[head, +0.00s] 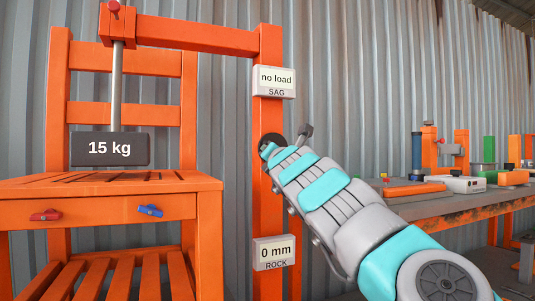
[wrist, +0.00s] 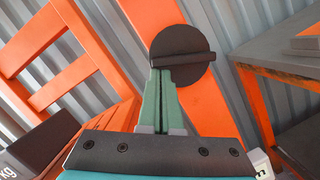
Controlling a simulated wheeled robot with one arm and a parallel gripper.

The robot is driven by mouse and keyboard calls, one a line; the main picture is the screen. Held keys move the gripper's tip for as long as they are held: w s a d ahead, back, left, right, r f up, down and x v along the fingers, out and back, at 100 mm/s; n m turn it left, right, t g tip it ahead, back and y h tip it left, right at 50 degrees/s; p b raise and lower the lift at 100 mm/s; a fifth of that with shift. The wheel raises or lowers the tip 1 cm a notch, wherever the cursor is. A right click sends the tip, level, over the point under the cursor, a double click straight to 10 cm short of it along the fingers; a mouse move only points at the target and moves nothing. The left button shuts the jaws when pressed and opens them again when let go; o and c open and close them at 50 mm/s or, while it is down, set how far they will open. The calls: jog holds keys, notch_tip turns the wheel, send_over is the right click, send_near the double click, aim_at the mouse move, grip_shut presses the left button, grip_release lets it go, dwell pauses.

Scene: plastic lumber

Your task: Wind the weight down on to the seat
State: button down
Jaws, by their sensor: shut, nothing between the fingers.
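The dark weight marked 15 kg (head: 110,149) hangs on a grey rod (head: 116,87) over the orange slatted seat (head: 110,183); its corner shows in the wrist view (wrist: 22,157). The gap under it is hard to judge, but the sag display (head: 275,82) reads "no load". A dark round knob with a raised bar (wrist: 183,50) is on the orange post (head: 268,205). My gripper (wrist: 162,72) is shut and empty, its tips in front of the knob's lower left, by the bar. I cannot tell whether they touch. My arm largely hides the knob in the head view.
The rock display (head: 274,252) reads 0 mm. A red knob (head: 113,7) tops the rod. Red (head: 45,215) and blue (head: 150,210) handles are on the seat's front rail. A workbench (head: 450,204) with several items stands at right. Corrugated metal wall lies behind.

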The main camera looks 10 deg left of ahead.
aim_at(273, 137)
jog(key=shift+d+r+m+h, duration=0.15)
jog(key=shift+r+m+h, duration=0.25)
jog(key=shift+m, duration=0.5)
jog(key=shift+r+m, duration=0.2)
jog(key=shift+m, duration=0.4)
jog(key=shift+r+m+h+p, duration=0.3)
jog(key=shift+m+p, duration=0.1)
jog(key=shift+m, duration=0.4)
jog(key=shift+r+m+h+p, duration=0.15)
jog(key=shift+m+h+p, duration=0.2)
jog(key=shift+m, duration=0.45)
jog(key=shift+w+d+r+m+g+p, duration=0.1)
jog(key=shift+d+r+m+g+p, duration=0.1)
jog(key=shift+m+p, duration=0.4)
jog(key=shift+w+d+r+m+g+p, duration=0.1)
jog(key=shift+r+m+g+p, duration=0.1)
jog(key=shift+m, duration=0.7)
jog(key=shift+w+d+r+m+g+h+p, duration=0.15)
jog(key=shift+d+r+m+g+h+p, duration=0.1)
jog(key=shift+m+p, duration=0.55)
jog(key=shift+w+d+r+m+g+h+p, duration=0.15)
jog(key=shift+m+p, duration=0.35)
jog(key=shift+m, duration=0.6)
jog(key=shift+w+d+r+m+g+p, duration=0.1)
jog(key=shift+d+m+g+p, duration=0.15)
jog(key=shift+m+p, duration=0.5)
jog(key=shift+w+d+r+m+g+p, duration=0.1)
jog(key=shift+m+g+p, duration=0.15)
jog(key=shift+m+p, duration=0.45)
jog(key=shift+a+r, duration=0.1)
